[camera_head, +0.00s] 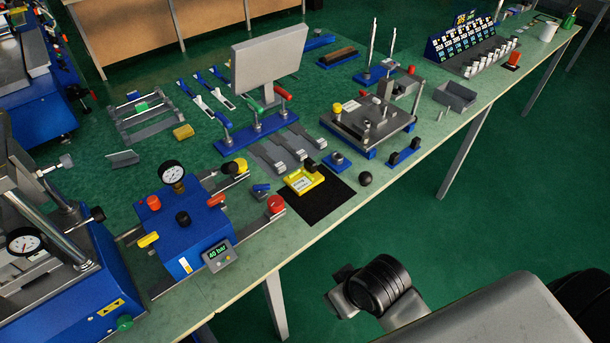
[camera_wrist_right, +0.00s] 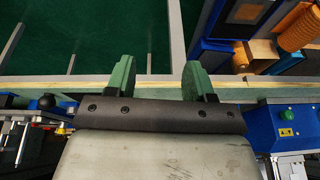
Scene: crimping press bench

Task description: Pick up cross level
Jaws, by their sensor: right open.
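A small yellow frame with a pale face and a black knob at its corner, which I take to be the cross level (camera_head: 303,181), lies on a black mat (camera_head: 325,203) near the bench's front edge. I cannot tell for sure that it is the cross level. My right gripper (camera_wrist_right: 158,72) shows in the right wrist view with its two green fingers apart and nothing between them. The cross level cannot be made out in that view. My right arm (camera_head: 380,285) is in front of the bench at the lower right of the head view. My left gripper is not in view.
A blue pressure unit with a gauge (camera_head: 190,238) stands left of the mat. A grey fixture plate (camera_head: 367,123) and a black ball (camera_head: 365,178) are to its right. A lever row (camera_head: 252,133) and a grey screen (camera_head: 269,62) stand behind. Green floor lies before the bench.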

